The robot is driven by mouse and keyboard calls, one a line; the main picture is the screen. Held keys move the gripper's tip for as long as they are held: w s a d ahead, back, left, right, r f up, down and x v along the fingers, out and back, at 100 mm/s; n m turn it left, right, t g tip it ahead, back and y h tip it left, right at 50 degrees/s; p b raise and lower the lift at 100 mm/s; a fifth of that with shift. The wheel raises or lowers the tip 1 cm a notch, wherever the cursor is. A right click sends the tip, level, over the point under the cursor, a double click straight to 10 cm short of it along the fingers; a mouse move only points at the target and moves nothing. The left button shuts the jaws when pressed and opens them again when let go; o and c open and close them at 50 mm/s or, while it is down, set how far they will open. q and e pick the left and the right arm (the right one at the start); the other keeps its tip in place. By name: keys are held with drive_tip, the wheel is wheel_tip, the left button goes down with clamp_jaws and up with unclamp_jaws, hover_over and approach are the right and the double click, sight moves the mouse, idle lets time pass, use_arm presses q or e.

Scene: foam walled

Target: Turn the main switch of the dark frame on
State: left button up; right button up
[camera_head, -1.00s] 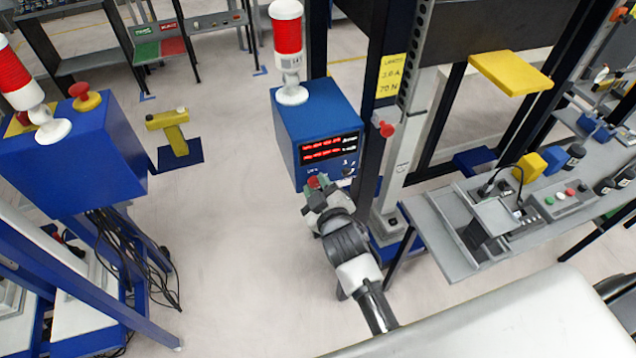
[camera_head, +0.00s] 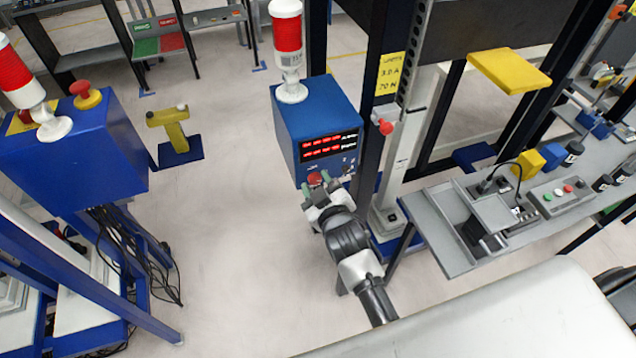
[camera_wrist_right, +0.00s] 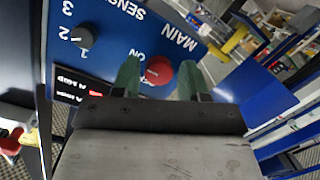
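The main switch is a red round knob (camera_wrist_right: 159,70) on the blue panel, with "MAIN" and "ON" printed beside it in the right wrist view. In the head view the red knob (camera_head: 315,179) sits low on the front of the blue control box (camera_head: 312,115), beside the dark frame (camera_head: 371,90). My right gripper (camera_wrist_right: 160,78) is open, with its green fingertips on either side of the knob and a small gap showing. It also shows at the box front in the head view (camera_head: 318,190). I cannot tell the knob's exact setting. My left gripper is not in view.
A black sensor knob (camera_wrist_right: 82,37) with numbers sits beside the main switch. A red-and-white lamp (camera_head: 288,50) stands on the box. A red button (camera_head: 386,127) is on the frame post. Another blue box (camera_head: 75,160) stands left; a grey workbench (camera_head: 450,240) stands right.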

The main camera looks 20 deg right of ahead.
drive_tip(key=shift+o, duration=1.1)
drive_tip(key=shift+r, duration=0.1)
drive_tip(key=s+r+b, duration=0.1)
drive_tip(key=s+b, duration=0.1)
drive_tip(key=s, duration=0.8)
drive_tip(key=shift+s+d+r, duration=0.15)
drive_tip(key=shift+s+d, duration=0.05)
drive_tip(key=shift+s, duration=0.15)
